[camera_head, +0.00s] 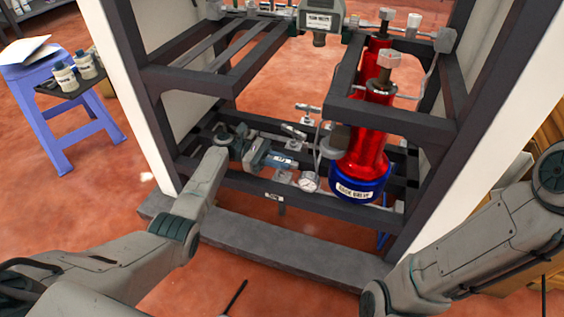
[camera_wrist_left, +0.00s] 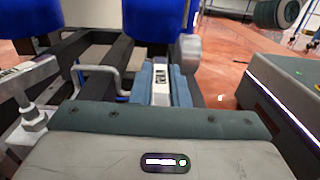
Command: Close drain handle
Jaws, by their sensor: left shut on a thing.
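My left gripper (camera_head: 272,158) reaches into the lower part of the dark frame from the left. In the left wrist view, its blue-grey fingers (camera_wrist_left: 162,82) are closed together around a narrow pale piece with a dark label, which I take to be the drain handle (camera_wrist_left: 162,78). The fingers hide most of it, so I cannot tell its angle. In the head view, silver T-handles (camera_head: 295,131) stand just behind and right of the gripper. My right arm comes in from the right; its gripper is not in view.
A red cylinder with a blue base (camera_head: 357,188) stands right of the left gripper. Dark frame bars (camera_head: 240,193) surround the gripper below and behind. A purple stool (camera_head: 60,120) with bottles is at the far left.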

